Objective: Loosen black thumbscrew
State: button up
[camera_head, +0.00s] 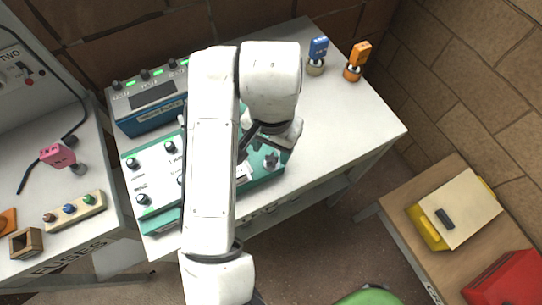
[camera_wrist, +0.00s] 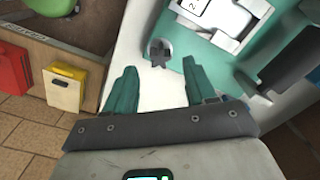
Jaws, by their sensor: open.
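The black thumbscrew (camera_wrist: 160,54) shows in the wrist view as a dark, lobed knob on a grey round base, at the right edge of a white strip beside the teal panel. A dark knob (camera_head: 270,160) at the right end of the green device (camera_head: 160,184) in the head view looks like the same one. My gripper (camera_wrist: 160,76) is open, its two teal fingers apart with nothing between them. The thumbscrew lies beyond the fingertips, roughly centred between them, and does not appear touched. In the head view my arm hides the middle of the device and most of my gripper.
A blue device (camera_head: 150,112) stands behind the green one. Blue (camera_head: 318,48) and orange (camera_head: 360,55) plugs stand at the table's back right. The table (camera_head: 350,115) is clear at right. A side table holds a pink plug (camera_head: 58,155) and a fuse strip (camera_head: 75,209).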

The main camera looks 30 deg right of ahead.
aim_at(272, 158)
dwell(0.3)
jog(key=shift+f+b, duration=1.75)
jog(key=shift+f, duration=0.25)
jog(key=c, duration=1)
jog(key=shift+r, duration=0.1)
jog(key=shift+r+n+p, duration=0.1)
jog(key=shift+n+p, duration=0.65)
jog(key=shift+n, duration=0.05)
jog(key=o, duration=1)
